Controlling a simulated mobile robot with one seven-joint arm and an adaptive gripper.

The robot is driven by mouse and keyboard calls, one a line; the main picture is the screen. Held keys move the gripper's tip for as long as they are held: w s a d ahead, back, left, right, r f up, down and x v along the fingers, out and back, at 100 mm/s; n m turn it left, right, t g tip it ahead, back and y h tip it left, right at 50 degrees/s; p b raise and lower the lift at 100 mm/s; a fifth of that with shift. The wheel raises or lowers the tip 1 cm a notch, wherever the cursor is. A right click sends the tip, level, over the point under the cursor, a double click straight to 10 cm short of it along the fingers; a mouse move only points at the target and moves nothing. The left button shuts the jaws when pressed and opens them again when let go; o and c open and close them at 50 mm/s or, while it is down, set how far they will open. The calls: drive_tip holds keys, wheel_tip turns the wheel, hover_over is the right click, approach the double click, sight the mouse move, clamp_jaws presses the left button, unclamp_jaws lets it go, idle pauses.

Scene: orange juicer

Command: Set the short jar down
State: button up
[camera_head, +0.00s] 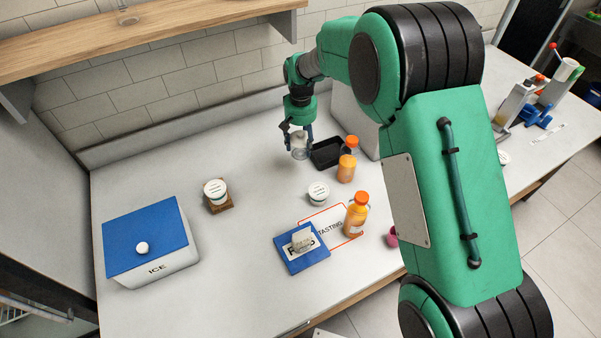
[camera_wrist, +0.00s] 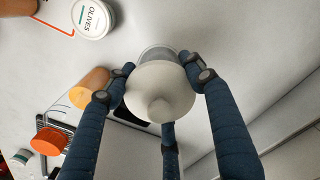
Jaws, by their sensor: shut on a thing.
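My gripper (camera_head: 298,143) is at the back of the white counter, pointing down, with its fingers closed around the short jar (camera_head: 300,154). In the wrist view the jar (camera_wrist: 161,92) shows a white domed lid with a knob, and clear glass sides beyond it. Three dark blue fingers surround it. The jar looks upright and low over the counter (camera_head: 262,160); I cannot tell whether its base touches the surface. My fingers hide part of its sides.
A black tray (camera_head: 323,154) stands close right of the jar, with orange bottles (camera_head: 346,168) beside it. A white-lidded olives jar (camera_head: 318,190) stands nearer the front. An ice box (camera_head: 150,240) and a jar on a wooden block (camera_head: 216,192) are left. Counter left of my gripper is clear.

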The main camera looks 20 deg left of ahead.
sight(301, 155)
drive_tip(key=shift+f+b, duration=0.7)
drive_tip(key=shift+f, duration=2.35)
drive_tip(key=shift+f+b, duration=0.5)
drive_tip(key=shift+f, duration=1.4)
drive_tip(key=shift+f, duration=0.1)
drive_tip(key=o, duration=1.3)
wheel_tip(301, 155, up, 12)
drive_tip(key=p, duration=0.3)
